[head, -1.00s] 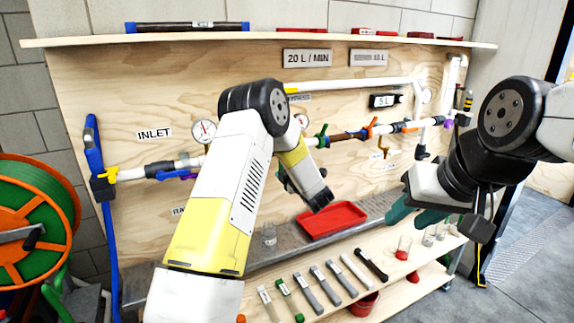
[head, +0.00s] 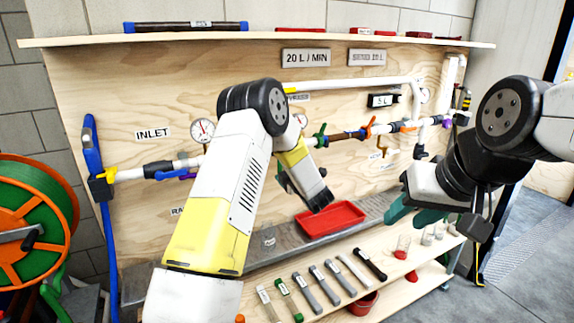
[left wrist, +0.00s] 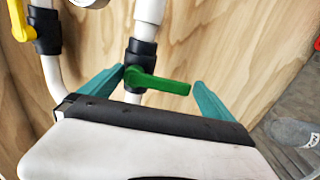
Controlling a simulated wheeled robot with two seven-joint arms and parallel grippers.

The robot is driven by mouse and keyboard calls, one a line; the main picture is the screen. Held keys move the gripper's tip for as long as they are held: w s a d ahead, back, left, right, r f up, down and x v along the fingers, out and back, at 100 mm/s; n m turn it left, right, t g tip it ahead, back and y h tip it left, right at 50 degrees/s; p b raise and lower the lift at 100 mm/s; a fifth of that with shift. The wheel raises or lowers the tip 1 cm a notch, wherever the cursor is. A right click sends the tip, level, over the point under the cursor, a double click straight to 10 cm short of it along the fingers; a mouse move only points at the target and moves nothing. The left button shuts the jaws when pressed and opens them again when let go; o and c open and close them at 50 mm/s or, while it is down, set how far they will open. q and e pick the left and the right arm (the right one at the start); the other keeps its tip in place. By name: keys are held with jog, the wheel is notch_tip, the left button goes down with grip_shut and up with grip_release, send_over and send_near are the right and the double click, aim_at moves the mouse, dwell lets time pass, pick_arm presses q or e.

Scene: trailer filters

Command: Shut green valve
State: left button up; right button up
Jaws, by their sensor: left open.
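The green valve handle (left wrist: 157,80) shows in the left wrist view, lying across its white pipe and pointing right. My left gripper (left wrist: 155,90) is open, with one teal finger on each side of the valve. I see no finger closed on the handle. In the head view a green handle (head: 320,135) stands up on the pipe line, just beyond my left arm. My left fingertips are hidden there behind the arm. My right gripper (head: 416,213) is at the right, with teal fingers in front of the bench and away from the green handle; its opening is unclear.
A yellow handle (left wrist: 22,22) sits on another pipe left of the green one. An orange handle (head: 369,127) is right of the green handle on the line. A hose reel (head: 35,230) stands at left.

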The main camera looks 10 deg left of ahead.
pick_arm(q)
jog(key=v, duration=0.7)
jog(key=shift+d, duration=0.15)
jog(key=shift+s, duration=0.15)
notch_tip(320, 180, up, 10)
jog(key=d+m+h, duration=0.2)
jog(key=m+h, duration=0.5)
jog(key=s+d+r+m+g+h, duration=0.1)
jog(key=s+d+r+m+h, duration=0.1)
jog(key=s+r+m+h, duration=0.4)
jog(key=s+a+f+m+g, duration=0.1)
jog(key=s+m, duration=0.3)
jog(key=s, duration=0.7)
jog(key=s+a+f+m+g, duration=0.1)
jog(key=s+a+m+g, duration=0.3)
jog(key=s, duration=0.7)
jog(key=s+a+f+m+g, duration=0.1)
jog(key=s+m, duration=0.3)
jog(key=s, duration=0.7)
jog(key=shift+a+m+g+y, duration=0.35)
jog(key=shift+a+g, duration=0.3)
jog(key=shift+g, duration=0.25)
jog(key=shift+w, duration=0.15)
